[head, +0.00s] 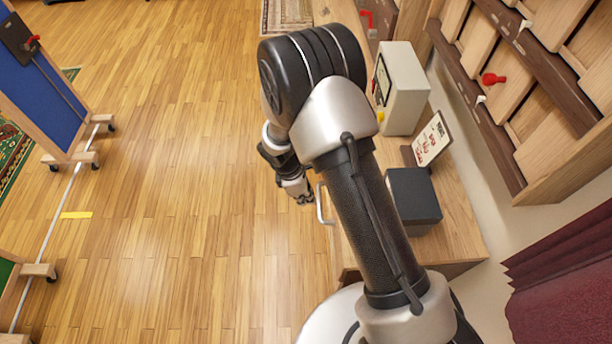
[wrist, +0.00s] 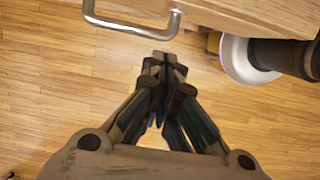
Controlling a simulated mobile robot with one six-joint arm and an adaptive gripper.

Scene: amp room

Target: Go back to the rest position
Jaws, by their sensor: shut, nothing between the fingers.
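My gripper (head: 303,192) hangs over the wooden floor in the head view, beside the front of a wooden bench (head: 462,236). In the wrist view my gripper (wrist: 163,62) is shut, with its fingertips together and nothing between them. A metal bar handle (head: 321,204) on the bench front is close to the right of the gripper. The same handle (wrist: 133,24) shows just above the fingertips in the wrist view. I cannot tell whether they touch. My arm is folded across the middle of the head view and hides part of the bench.
The bench holds a pale box with a dial (head: 406,92), a small sign (head: 431,140) and a dark grey box (head: 413,195). A wooden rack (head: 530,100) is on the right wall. A blue panel on wheels (head: 45,95) stands left. The floor between (head: 165,180) is clear.

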